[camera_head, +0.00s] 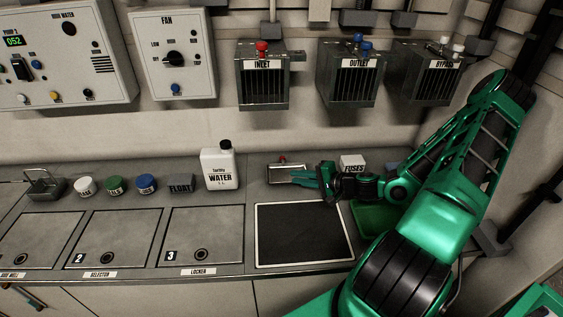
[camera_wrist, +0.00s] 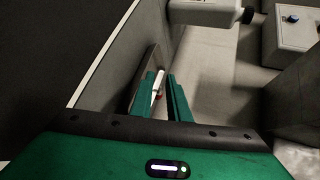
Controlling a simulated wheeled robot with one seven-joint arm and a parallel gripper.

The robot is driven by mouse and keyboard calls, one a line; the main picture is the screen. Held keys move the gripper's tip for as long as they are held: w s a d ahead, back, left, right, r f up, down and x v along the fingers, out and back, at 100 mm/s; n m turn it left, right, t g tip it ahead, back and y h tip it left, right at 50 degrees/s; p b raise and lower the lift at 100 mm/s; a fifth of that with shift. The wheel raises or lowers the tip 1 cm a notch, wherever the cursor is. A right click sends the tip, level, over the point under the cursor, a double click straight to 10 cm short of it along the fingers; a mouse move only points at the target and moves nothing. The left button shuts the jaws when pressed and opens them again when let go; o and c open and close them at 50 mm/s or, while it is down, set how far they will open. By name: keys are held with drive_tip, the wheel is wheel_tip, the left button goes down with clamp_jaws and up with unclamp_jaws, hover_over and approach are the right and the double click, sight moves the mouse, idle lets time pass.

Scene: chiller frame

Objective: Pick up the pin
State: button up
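A slim white piece with red on it (camera_wrist: 157,88), which may be the pin, shows between my fingers in the wrist view. It lies close to the left finger, and I cannot tell whether it touches. In the head view a small red-topped thing (camera_head: 282,159) shows at a low metal holder (camera_head: 284,174) on the counter, just left of my fingertips. My gripper (camera_head: 304,178) reaches in from the right, low over the counter. It also shows in the wrist view (camera_wrist: 162,84), with its fingers apart. The lower end of the white piece is partly hidden.
A white water bottle (camera_head: 219,167) stands left of the holder. A fuses box (camera_head: 352,163) is behind my wrist. A dark framed mat (camera_head: 302,236) lies in front, a green tray (camera_head: 374,220) beside it. INLET (camera_head: 263,90) and OUTLET (camera_head: 347,88) housings hang above.

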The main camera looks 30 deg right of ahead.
sight(288, 172)
drive_tip(key=d+m+t+h, duration=0.1)
drive_tip(key=d, duration=0.1)
drive_tip(key=w+d+m, duration=0.1)
drive_tip(key=shift+d+r+m+t+h, duration=0.15)
drive_tip(key=shift+d+m+t+h, duration=0.15)
drive_tip(key=shift+d+t+h, duration=0.1)
drive_tip(key=shift+w, duration=0.25)
drive_tip(key=shift+f+x, duration=0.15)
drive_tip(key=shift+x, duration=2.4)
drive_tip(key=shift+f+x, duration=0.15)
drive_tip(key=shift+x, duration=2.35)
drive_tip(key=shift+d, duration=0.2)
clamp_jaws()
